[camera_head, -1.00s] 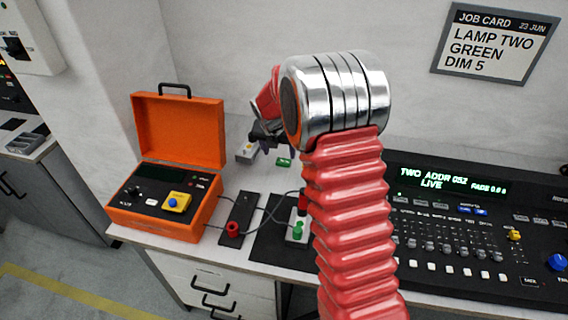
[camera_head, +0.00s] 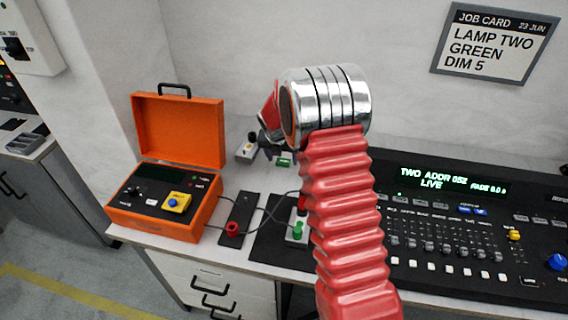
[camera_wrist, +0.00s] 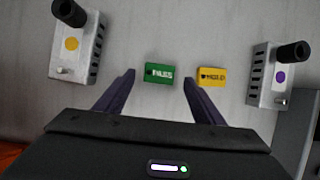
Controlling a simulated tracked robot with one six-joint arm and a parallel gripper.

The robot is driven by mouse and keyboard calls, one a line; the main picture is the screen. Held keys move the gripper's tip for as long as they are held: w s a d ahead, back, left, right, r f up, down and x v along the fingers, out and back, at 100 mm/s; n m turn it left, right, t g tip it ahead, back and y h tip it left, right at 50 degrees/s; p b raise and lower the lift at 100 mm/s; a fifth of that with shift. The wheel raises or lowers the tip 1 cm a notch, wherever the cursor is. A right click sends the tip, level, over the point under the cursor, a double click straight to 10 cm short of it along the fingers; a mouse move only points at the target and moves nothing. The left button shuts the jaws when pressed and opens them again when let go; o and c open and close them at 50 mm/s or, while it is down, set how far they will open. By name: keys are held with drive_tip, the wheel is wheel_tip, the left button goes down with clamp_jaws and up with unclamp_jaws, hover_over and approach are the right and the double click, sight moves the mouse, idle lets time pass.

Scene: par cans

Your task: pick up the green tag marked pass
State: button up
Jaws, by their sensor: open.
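The green tag (camera_wrist: 158,73) lies flat on the grey bench in the wrist view, with small lettering too blurred to read surely. In the head view the green tag (camera_head: 284,163) shows just below my gripper, partly hidden. My gripper (camera_wrist: 158,76) is open and empty, its two dark fingers pointing towards the tag. The tag lies between the lines of the fingertips, nearer the middle than either finger. It appears apart from both fingers; the height above the bench is hard to tell.
A yellow tag (camera_wrist: 211,77) lies just right of the green one, near the right fingertip. Metal boxes with black knobs stand at left (camera_wrist: 80,47) and right (camera_wrist: 270,78). An orange case (camera_head: 160,205) stands left on the bench; a lighting console (camera_head: 470,235) stands right.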

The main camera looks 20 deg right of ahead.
sight(282, 163)
drive_tip(key=shift+x, duration=0.95)
drive_tip(key=c, duration=1.1)
drive_tip(key=shift+r, duration=0.15)
wheel_tip(282, 163, up, 10)
drive_tip(key=shift+a+m, duration=0.1)
drive_tip(key=shift+m, duration=0.2)
idle(0.5)
